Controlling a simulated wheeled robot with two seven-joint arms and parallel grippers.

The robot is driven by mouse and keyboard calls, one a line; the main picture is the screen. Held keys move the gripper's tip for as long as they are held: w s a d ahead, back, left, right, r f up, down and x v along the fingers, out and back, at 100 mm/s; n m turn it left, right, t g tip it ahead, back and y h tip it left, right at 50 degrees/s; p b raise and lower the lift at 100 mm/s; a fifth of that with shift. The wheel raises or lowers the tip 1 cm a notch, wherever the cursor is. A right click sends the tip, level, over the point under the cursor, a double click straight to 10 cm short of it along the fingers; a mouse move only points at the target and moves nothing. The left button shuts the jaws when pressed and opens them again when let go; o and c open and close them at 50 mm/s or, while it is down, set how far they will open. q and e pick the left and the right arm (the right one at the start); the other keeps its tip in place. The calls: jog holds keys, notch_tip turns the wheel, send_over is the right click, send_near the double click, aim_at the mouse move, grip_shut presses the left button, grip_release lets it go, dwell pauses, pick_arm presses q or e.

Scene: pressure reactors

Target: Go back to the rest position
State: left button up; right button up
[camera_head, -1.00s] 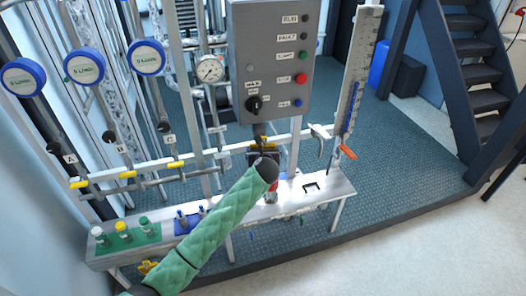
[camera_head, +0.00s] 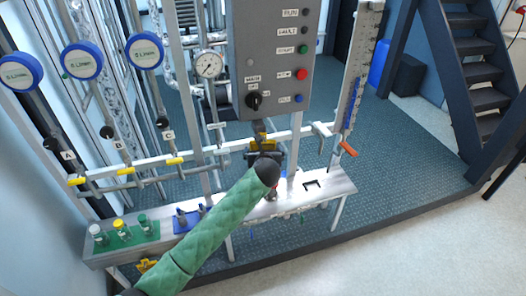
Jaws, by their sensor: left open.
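My left arm comes in from the bottom left in a green padded sleeve with a dark end. My left gripper (camera_head: 264,146) is just beyond that end, below the grey control box (camera_head: 268,55). It is open, small in the picture and partly hidden by my own wrist. Yellow and dark parts show around it, and I cannot tell whether it touches any of them. A red part on the bench shows partly behind my forearm. My right gripper is not in view.
A metal bench (camera_head: 318,187) runs under the pipes. A green tray (camera_head: 96,244) with several vials and a blue tray (camera_head: 176,224) stand on it. Round blue-rimmed gauges (camera_head: 82,61) hang at the left. Stairs (camera_head: 478,65) stand at the right. The floor at front right is clear.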

pick_arm(q)
jog(key=s+a+f+n+g+b, duration=0.25)
jog(key=s+f+n, duration=0.35)
jog(key=f, duration=0.8)
jog(key=s+a+f+n+g+b, duration=0.2)
jog(key=s+a+f+n, duration=0.4)
jog(key=f, duration=0.8)
jog(key=s+a+f+n+g+b, duration=0.1)
jog(key=s+f+n+g+b, duration=0.15)
jog(key=s+f+n, duration=0.75)
jog(key=s+a+f+n+g+b, duration=0.2)
jog(key=s+a+f+n, duration=0.2)
jog(key=s+f, duration=1.2)
jog(key=s+a+f+n+g+h+b, duration=0.1)
jog(key=s+a+f+n, duration=0.4)
jog(key=s+f, duration=1.2)
jog(key=shift+a+f+n+g+b, duration=0.3)
jog(key=shift+f+n+g+b, duration=0.4)
jog(key=shift+n+g+b, duration=0.3)
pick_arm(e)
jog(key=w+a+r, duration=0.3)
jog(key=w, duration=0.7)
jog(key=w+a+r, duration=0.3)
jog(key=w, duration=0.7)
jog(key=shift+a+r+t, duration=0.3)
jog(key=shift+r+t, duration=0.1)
pick_arm(q)
jog(key=shift+w, duration=0.1)
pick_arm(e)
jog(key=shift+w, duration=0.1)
